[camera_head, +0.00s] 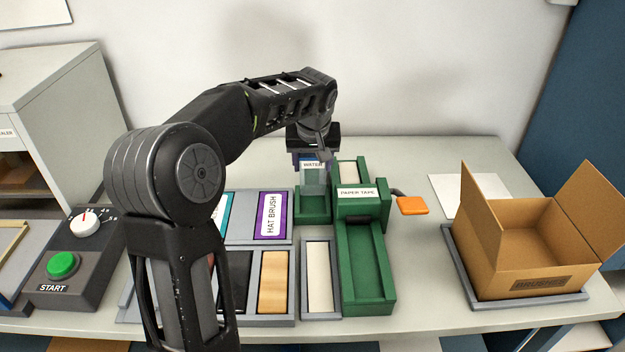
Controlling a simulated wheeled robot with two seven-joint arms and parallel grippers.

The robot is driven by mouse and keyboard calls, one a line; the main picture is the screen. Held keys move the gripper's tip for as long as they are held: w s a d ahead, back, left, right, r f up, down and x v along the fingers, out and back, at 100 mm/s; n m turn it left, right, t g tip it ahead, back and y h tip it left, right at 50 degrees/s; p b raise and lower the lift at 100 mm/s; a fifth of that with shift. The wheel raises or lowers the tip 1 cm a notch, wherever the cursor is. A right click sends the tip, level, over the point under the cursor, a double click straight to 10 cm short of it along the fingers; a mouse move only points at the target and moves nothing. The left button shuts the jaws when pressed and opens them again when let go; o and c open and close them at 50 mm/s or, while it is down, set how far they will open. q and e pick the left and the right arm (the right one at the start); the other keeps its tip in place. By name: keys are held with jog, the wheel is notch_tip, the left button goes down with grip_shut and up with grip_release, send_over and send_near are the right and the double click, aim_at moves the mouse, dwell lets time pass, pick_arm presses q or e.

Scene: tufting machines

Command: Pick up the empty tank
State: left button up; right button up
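A small clear tank with a white WATER label (313,167) stands upright at the green tape machine (366,270), above its small green holder (313,208) on the left side. It looks see-through, with no water visible in it. My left arm reaches in from the lower left, and my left gripper (316,153) points down right at the top of the tank. The wrist and gripper body hide the tank's top and the fingers, so I cannot tell whether they are closed on it. My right gripper is out of view.
An open cardboard box (535,240) stands on a grey tray at the right. An orange paddle (412,205) sticks out right of the machine. A grey organizer with a purple HAT BRUSH box (270,215) lies in front left. A START button panel (75,255) is far left.

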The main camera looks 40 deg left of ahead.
pick_arm(q)
jog(key=shift+r, duration=1.25)
jog(key=shift+f, duration=0.2)
